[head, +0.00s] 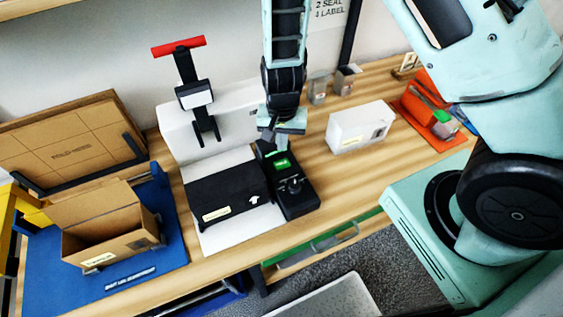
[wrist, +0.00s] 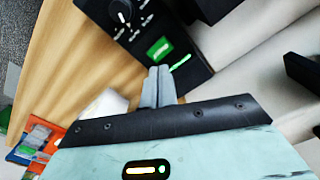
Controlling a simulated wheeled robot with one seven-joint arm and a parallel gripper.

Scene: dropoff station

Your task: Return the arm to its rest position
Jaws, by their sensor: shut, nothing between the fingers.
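My gripper (head: 270,139) is at the middle of the head view, pointing down over the back end of a black control box (head: 290,188) with a green display. Its fingers are shut and empty. In the wrist view the closed grey fingertips (wrist: 158,84) show in front of the black control box (wrist: 150,30), near its lit green display. I cannot tell whether they touch the box. My arm comes down from the top of the head view.
An open cardboard box (head: 108,245) stands on a blue mat (head: 177,255). A white box (head: 360,127) and an orange tray (head: 412,112) are to the right, with bare wood between.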

